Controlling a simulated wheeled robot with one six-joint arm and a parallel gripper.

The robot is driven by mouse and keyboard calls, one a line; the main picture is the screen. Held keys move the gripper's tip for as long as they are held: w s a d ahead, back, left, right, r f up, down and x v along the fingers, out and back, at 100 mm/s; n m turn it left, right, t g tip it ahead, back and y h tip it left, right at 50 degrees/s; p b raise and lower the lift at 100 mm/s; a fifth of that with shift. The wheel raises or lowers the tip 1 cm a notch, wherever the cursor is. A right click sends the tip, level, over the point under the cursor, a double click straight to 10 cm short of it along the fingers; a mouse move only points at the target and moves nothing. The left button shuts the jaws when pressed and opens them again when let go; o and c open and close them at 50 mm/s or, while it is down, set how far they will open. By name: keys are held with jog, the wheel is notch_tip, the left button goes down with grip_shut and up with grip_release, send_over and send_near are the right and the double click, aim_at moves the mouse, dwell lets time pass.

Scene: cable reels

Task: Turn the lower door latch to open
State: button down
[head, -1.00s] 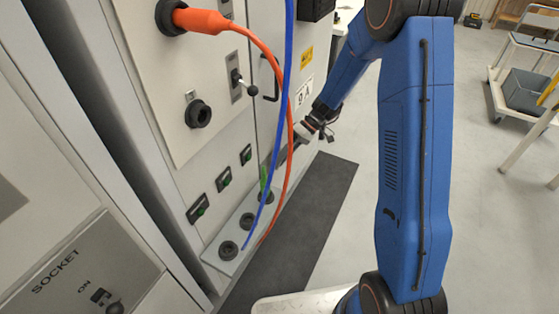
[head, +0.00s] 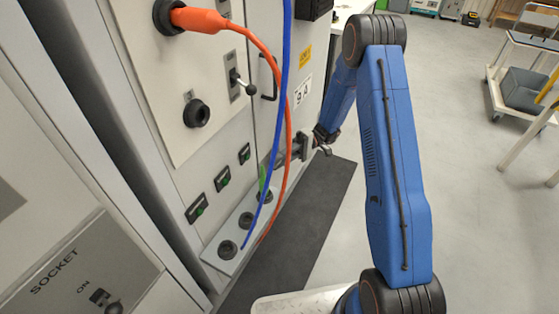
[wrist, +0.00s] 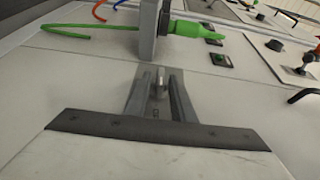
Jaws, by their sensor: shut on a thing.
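My gripper (wrist: 160,100) is shut on the lower door latch (wrist: 157,88), a small grey piece between its two grey fingers, close to the pale door face. In the head view my gripper (head: 275,158) reaches the lower part of the cabinet door (head: 305,90), just right of the orange and blue cables. The latch itself cannot be made out there, hidden by the fingers and cables. How far the latch is turned is not clear.
A projecting socket plate (head: 228,245) with a green plug (wrist: 190,31) stands close to my gripper. An orange cable (head: 285,130) and a blue cable (head: 286,70) hang in front of the cabinet. A dark mat (head: 300,230) lies on the floor; open floor is at right.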

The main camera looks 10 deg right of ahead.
dwell(0.4)
jog(key=c, duration=1.8)
grip_release()
jog(key=shift+c, duration=0.2)
jog(key=shift+d, duration=0.1)
jog(key=v, duration=1.7)
jog(key=shift+f, duration=0.35)
jog(key=shift+w+d, duration=0.1)
jog(key=shift+d, duration=0.05)
